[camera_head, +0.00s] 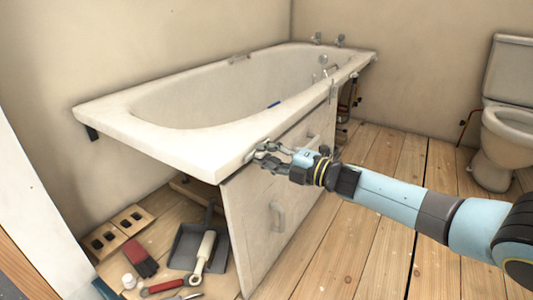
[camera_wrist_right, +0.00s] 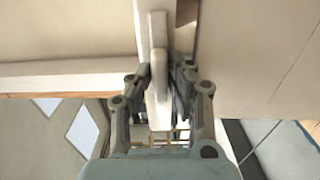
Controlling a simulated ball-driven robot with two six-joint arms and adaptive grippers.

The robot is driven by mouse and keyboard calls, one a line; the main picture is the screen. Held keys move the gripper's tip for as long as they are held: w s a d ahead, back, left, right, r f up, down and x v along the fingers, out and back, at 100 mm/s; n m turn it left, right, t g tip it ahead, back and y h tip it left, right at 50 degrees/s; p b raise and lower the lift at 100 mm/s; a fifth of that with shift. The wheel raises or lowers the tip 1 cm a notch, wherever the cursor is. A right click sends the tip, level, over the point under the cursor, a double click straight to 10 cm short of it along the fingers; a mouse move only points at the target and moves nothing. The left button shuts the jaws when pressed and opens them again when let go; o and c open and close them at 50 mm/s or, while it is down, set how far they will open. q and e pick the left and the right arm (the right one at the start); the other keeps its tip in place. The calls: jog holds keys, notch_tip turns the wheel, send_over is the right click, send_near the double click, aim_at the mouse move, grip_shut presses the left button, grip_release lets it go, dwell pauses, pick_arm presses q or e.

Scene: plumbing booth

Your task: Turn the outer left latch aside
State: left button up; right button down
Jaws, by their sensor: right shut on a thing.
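The bathtub (camera_head: 150,130) stands against the wall, and its pale side panel (camera_head: 250,235) leans slightly out below the rim at the near end. My right gripper (camera_head: 260,152) is at the top of this panel, just under the rim's near corner. The wrist view shows its fingers (camera_wrist_right: 166,78) closed around a small pale grey latch (camera_wrist_right: 158,35), with one finger on each side. The fingers hide much of the latch in the head view. Another latch (camera_head: 333,90) shows farther along the rim. My left gripper is out of view.
The panel has handles (camera_head: 277,216). A dark dustpan (camera_head: 185,245), a wrench-like tool (camera_head: 205,252), a red brush (camera_head: 139,259) and a white jar (camera_head: 129,281) lie at lower left. A toilet (camera_head: 510,125) stands at right. The wooden floor (camera_head: 385,262) between is clear.

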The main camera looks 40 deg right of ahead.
jog(key=c, duration=1.3)
grip_release()
jog(key=v, duration=1.2)
